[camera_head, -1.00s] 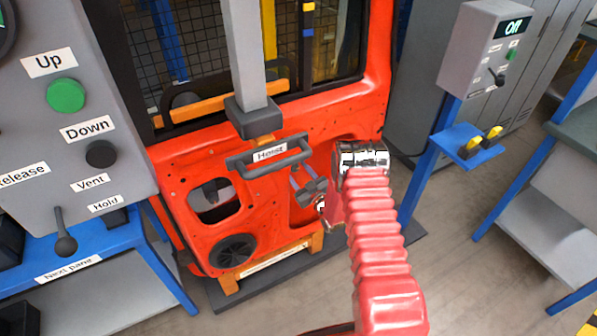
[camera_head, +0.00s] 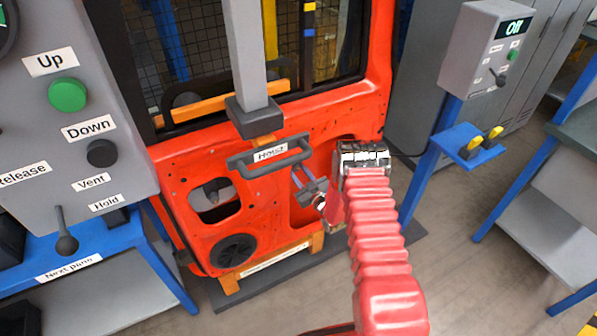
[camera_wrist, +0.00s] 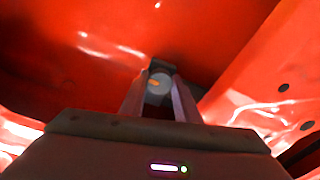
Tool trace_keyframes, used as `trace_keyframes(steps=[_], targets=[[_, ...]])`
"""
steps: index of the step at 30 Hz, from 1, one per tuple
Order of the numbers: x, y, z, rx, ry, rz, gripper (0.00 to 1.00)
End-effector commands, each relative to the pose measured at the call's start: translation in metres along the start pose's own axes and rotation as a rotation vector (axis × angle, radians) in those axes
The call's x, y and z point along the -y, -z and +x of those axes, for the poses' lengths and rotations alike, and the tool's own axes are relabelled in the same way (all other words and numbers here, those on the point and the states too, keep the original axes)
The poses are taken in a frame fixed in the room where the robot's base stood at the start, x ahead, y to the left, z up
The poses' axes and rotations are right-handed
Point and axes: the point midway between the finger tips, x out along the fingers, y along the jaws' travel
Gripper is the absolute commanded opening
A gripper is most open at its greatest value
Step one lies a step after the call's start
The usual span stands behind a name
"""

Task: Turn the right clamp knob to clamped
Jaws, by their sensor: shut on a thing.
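My gripper (camera_head: 300,178) reaches down-left from the end of my red arm, in front of the lower middle of the red door. In the wrist view my gripper (camera_wrist: 160,92) has its two fingers on either side of a small round grey knob (camera_wrist: 158,84) with an orange mark, and is shut on it. A dark block shows just behind the knob, with the red door panel (camera_wrist: 90,60) around. In the head view the knob is too small to make out at the fingertips. No clamped label is readable.
The grey hoist handle (camera_head: 270,155), labelled Hoist, hangs close above-left of my gripper. A control box (camera_head: 65,110) with Up and Down buttons stands at left. A post (camera_head: 485,50) reading Off stands at right. Floor between post and door is clear.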

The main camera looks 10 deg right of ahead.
Motion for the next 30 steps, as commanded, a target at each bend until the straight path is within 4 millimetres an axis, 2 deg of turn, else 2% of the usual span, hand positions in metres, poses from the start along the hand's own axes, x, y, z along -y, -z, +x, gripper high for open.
trace_keyframes(steps=[11,30], targets=[[-0.0012,0.0001,0.0002,0.000,-0.003,0.198,0.06],[-0.0019,0.0001,0.0004,-0.001,-0.005,0.792,0.06]])
